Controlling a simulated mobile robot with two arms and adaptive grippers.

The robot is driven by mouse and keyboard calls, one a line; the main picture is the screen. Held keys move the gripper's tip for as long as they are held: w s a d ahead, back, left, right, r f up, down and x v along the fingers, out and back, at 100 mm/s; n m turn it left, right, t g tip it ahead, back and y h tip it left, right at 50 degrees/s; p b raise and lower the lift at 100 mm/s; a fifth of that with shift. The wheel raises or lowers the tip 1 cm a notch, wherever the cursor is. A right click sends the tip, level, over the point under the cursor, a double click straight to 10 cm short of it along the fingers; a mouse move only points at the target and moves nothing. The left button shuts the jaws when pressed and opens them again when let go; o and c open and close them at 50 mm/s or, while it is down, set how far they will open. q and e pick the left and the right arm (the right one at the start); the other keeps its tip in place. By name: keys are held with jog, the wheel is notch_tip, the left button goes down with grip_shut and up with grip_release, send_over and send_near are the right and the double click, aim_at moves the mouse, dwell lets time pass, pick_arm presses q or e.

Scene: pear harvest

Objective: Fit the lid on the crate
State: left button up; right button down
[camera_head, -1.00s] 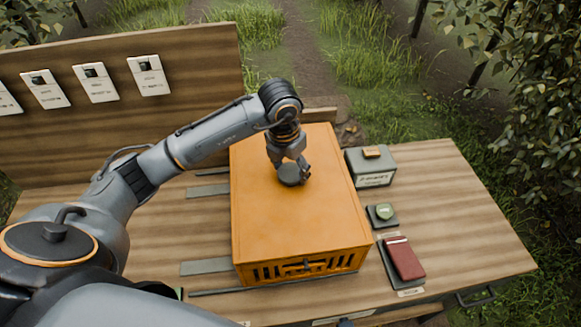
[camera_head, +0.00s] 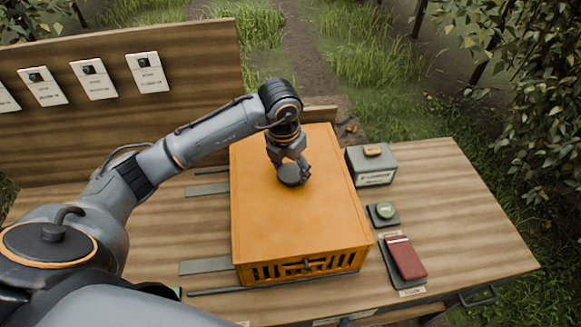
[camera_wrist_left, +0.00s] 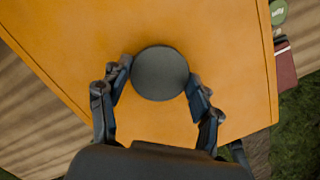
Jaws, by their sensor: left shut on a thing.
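The orange lid (camera_head: 290,220) lies over the top of the orange crate (camera_head: 305,268), whose slotted front wall shows below the lid's front edge. The lid looks level and covers the crate's opening; I cannot tell whether it is fully seated. A round dark knob (camera_wrist_left: 160,73) stands on the lid, and it also shows in the head view (camera_head: 291,174). My left gripper (camera_head: 296,168) is shut on the knob, with a finger on each side of it in the left wrist view (camera_wrist_left: 160,84). My right gripper is not in view.
Right of the crate are a grey box (camera_head: 371,166), a green round item (camera_head: 384,211) on a dark base and a red book-like item (camera_head: 405,258). Grey strips (camera_head: 206,266) lie left of the crate. A wooden board (camera_head: 120,110) with cards stands behind left.

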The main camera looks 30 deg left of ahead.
aim_at(286, 177)
pick_arm(q)
jog(key=shift+f, duration=0.1)
jog(key=o, duration=1.1)
jog(key=shift+o, duration=0.2)
notch_tip(286, 177, up, 11)
jog(key=s+p, duration=0.1)
jog(key=p, duration=0.5)
jog(key=shift+s+p, duration=0.4)
jog(key=shift+a+f, duration=0.1)
